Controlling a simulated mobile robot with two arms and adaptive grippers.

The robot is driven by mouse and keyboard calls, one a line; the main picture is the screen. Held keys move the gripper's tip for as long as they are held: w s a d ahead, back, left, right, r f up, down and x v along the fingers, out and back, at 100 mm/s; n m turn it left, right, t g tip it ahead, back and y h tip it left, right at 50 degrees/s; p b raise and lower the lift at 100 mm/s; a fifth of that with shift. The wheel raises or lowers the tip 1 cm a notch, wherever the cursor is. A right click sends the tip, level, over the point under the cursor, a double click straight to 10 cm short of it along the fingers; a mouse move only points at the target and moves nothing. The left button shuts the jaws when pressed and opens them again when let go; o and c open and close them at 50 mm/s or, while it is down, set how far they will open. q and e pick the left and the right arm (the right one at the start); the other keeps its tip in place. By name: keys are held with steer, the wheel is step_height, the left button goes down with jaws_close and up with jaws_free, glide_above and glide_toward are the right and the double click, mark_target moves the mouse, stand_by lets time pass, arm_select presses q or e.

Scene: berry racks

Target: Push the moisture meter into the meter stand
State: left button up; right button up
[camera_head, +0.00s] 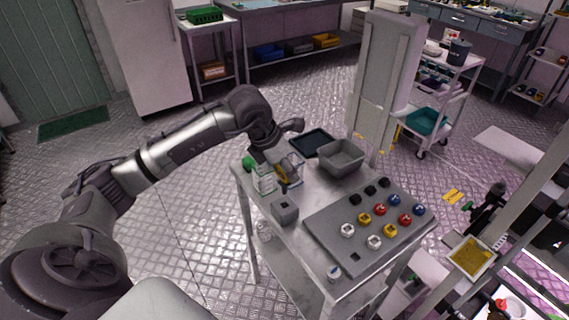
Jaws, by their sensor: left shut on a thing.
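My left gripper (285,167) reaches over the far left part of the metal table, pointing down. It is shut on the moisture meter (282,178), a slim yellow and dark tool, which it holds upright above the table. The meter is partly hidden by the gripper. The meter stand (285,213), a small grey block with a dark square hole in its top, sits nearer to me on the table's left edge. The meter's lower end is apart from the hole, behind the stand. My right gripper is not in view.
A white and green carton (263,180) stands close left of the gripper. A grey bin (342,165) and dark tray (310,141) lie behind. A grey board (322,234) with several coloured knobs fills the table's right. A small white jar (334,272) stands at the front.

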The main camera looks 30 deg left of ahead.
arm_select(q)
steer(key=shift+f+b, duration=0.65)
steer(key=shift+f, duration=0.35)
step_height(320, 180, down, 2)
steer(key=shift+b, duration=0.5)
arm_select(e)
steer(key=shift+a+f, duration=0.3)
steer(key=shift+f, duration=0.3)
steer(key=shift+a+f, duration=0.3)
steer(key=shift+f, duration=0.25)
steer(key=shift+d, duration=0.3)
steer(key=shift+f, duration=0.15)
arm_select(q)
steer(key=shift+f+b, duration=0.2)
steer(key=shift+b, duration=0.35)
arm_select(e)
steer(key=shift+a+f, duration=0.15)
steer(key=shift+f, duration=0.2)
arm_select(q)
steer(key=shift+f+b, duration=0.35)
steer(key=shift+b, duration=0.05)
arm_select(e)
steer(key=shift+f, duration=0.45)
arm_select(q)
steer(key=shift+f, duration=0.2)
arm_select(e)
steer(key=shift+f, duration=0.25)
